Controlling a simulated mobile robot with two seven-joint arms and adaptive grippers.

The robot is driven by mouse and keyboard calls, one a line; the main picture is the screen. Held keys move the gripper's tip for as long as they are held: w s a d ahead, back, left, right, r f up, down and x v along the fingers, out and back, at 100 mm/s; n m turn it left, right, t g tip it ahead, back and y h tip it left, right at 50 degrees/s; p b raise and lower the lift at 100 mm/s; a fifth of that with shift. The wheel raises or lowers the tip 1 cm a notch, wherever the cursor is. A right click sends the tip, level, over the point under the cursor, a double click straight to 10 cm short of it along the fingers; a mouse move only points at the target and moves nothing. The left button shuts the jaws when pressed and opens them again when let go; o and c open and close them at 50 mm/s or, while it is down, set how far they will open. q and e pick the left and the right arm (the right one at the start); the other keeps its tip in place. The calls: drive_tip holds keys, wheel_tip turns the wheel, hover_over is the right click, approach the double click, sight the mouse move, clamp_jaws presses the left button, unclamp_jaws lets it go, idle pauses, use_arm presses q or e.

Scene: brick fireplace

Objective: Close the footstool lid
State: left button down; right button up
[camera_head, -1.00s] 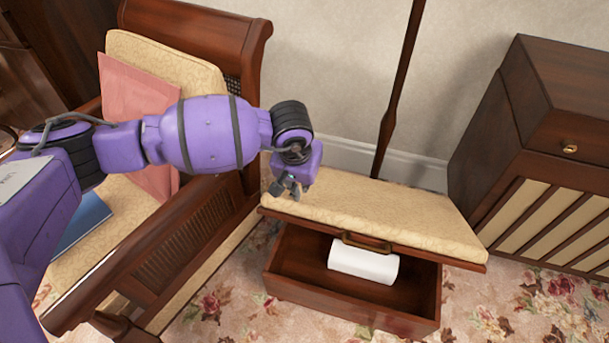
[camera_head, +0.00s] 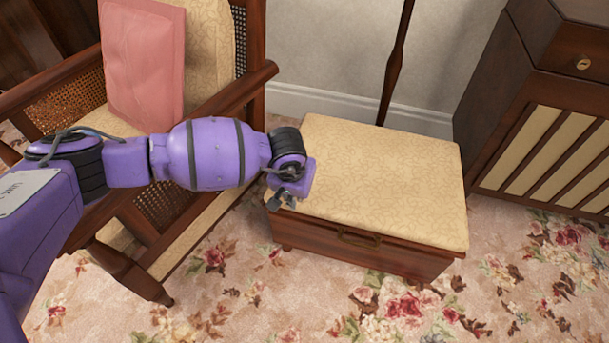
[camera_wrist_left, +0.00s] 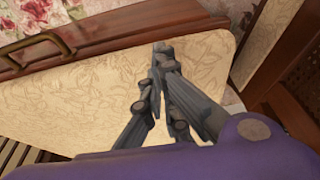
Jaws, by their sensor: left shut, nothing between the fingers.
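The footstool (camera_head: 350,247) is a wooden box on the carpet with a cream padded lid (camera_head: 385,175). The lid lies flat on the box and no gap shows along its front edge. A brass handle (camera_head: 359,238) sits at the front, and it also shows in the left wrist view (camera_wrist_left: 36,48). My left gripper (camera_head: 284,201) is shut and empty at the lid's front left corner. In the left wrist view the closed fingers (camera_wrist_left: 162,48) are over the cream padding (camera_wrist_left: 95,100); I cannot tell whether they touch it. My right gripper is not in view.
A wooden cabinet (camera_head: 545,95) stands on the right. A dark pole (camera_head: 398,60) rises behind the footstool. The flowered carpet (camera_head: 400,310) in front is clear.

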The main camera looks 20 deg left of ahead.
use_arm(q)
drive_tip(key=shift+s+f+b, duration=0.2)
drive_tip(key=shift+f+b, duration=0.05)
drive_tip(key=shift+f, duration=0.55)
drive_tip(key=shift+s+f+b, duration=0.15)
drive_tip(key=shift+f+b, duration=0.05)
drive_tip(key=shift+f, duration=0.55)
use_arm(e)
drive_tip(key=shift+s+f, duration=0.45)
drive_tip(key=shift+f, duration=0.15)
use_arm(q)
wheel_tip(320, 180, up, 5)
drive_tip(key=p, duration=0.3)
drive_tip(key=shift+w, duration=0.1)
drive_tip(key=s+r+p, duration=0.1)
drive_tip(key=s+p, duration=0.2)
drive_tip(key=s, duration=0.7)
drive_tip(key=shift+r, duration=0.25)
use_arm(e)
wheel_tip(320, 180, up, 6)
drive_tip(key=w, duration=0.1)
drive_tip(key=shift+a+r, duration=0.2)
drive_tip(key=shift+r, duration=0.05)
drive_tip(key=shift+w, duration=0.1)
